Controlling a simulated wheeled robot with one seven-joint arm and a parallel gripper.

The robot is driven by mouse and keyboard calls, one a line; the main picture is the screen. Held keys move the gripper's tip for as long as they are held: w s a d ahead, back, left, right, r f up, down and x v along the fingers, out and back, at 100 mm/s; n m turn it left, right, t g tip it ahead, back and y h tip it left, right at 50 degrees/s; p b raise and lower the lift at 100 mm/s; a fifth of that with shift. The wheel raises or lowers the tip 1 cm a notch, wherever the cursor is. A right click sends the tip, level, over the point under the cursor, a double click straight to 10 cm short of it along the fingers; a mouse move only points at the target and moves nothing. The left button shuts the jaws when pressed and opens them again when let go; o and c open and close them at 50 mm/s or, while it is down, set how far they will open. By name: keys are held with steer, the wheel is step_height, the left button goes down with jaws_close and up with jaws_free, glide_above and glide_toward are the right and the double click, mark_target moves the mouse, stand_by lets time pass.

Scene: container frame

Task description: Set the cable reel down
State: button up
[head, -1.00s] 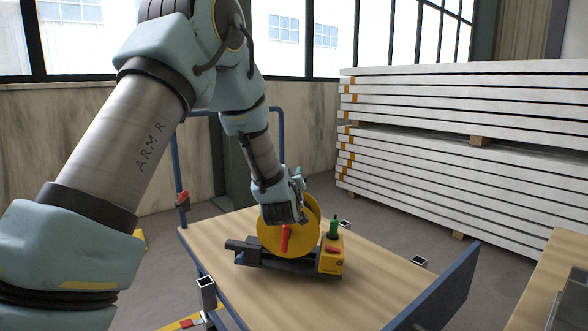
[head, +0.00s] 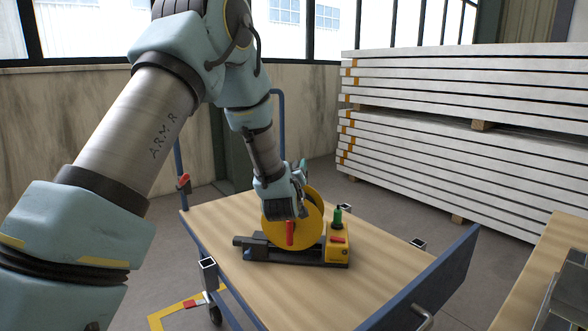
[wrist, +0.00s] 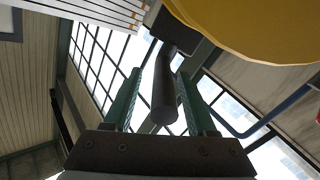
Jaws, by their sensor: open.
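The cable reel (head: 309,223) has a yellow disc, a red handle on its face and a black base. It stands upright on the wooden top of a trolley (head: 375,282). A yellow box with a green plug is at its right end. My gripper (head: 298,204) is at the reel's upper part, overlapping the disc in the head view. In the wrist view, a black bar of the reel (wrist: 164,95) lies between my gripper's two green fingers (wrist: 163,100), with gaps at its sides. The fingers are open. The yellow disc (wrist: 265,25) fills that view's upper right.
The trolley has a blue end panel (head: 432,280) at the right and a blue rail at the back left. Bare wood lies in front of and right of the reel. Stacked white panels (head: 450,130) stand behind. Another wooden surface (head: 530,275) is at the right edge.

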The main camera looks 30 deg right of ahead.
steer(key=shift+s, duration=0.1)
steer(key=b+v, duration=0.1)
steer(key=v, duration=1.1)
steer(key=w+a+f+g+y, duration=0.2)
steer(key=a+f+g+y, duration=0.1)
steer(key=a, duration=0.7)
steer(key=w+a+f+g+y, duration=0.2)
steer(key=a+f+g+y, duration=0.15)
steer(key=a, duration=0.65)
steer(key=s+a+f+n+g+y, duration=0.1)
steer(key=s+a+g+y, duration=0.2)
steer(key=s+a+g, duration=0.4)
steer(key=s+a, duration=0.6)
steer(key=a, duration=0.4)
steer(key=shift+s+f, duration=0.25)
steer(key=shift+d, duration=0.1)
